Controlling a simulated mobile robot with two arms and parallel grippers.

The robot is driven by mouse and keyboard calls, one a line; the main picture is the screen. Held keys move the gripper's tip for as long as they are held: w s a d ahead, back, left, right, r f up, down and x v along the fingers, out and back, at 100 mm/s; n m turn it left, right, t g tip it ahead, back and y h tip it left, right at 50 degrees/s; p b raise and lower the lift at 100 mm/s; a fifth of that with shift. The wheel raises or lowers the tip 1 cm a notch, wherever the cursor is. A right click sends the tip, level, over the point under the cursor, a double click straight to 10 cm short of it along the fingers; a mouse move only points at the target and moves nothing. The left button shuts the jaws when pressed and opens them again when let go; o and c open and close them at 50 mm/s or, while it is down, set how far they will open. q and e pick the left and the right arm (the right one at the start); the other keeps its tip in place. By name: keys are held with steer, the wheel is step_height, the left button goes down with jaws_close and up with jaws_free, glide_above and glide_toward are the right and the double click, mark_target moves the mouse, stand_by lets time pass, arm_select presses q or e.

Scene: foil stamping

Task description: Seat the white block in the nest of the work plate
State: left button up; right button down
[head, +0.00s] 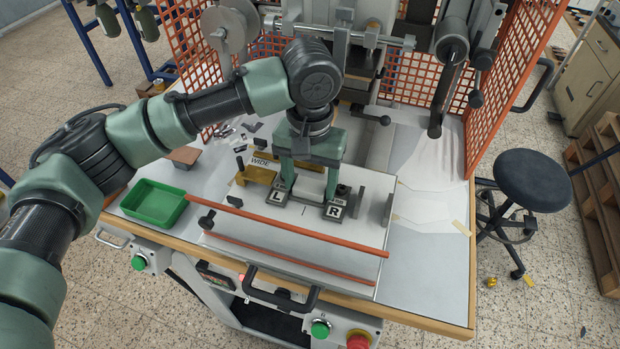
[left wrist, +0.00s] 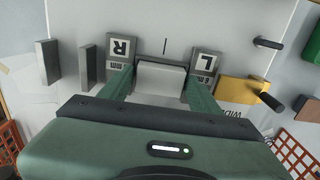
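The white block (left wrist: 163,78) shows in the left wrist view between my left gripper's two fingers, which meet its sides. It sits between the dark jaw marked R (left wrist: 121,48) and the dark jaw marked L (left wrist: 207,62). My left gripper (head: 309,190) points down over the light work plate (head: 300,248); its fingers are just behind the L and R jaws in the head view. The block is hard to make out there. Whether its underside rests in the nest is hidden. My right gripper is not in view.
A yellow piece marked WIDE (head: 262,170) stands left of the fingers. Two grey upright plates (head: 361,200) stand on the right. A red-orange bar (head: 300,228) crosses the plate's front. A green tray (head: 155,203) sits at left; the press (head: 345,50) rises behind.

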mark_target(310, 185)
arm_select(q)
steer(key=shift+r, duration=0.45)
step_height(310, 185, up, 11)
steer(key=b, duration=0.2)
steer(key=shift+r, duration=0.2)
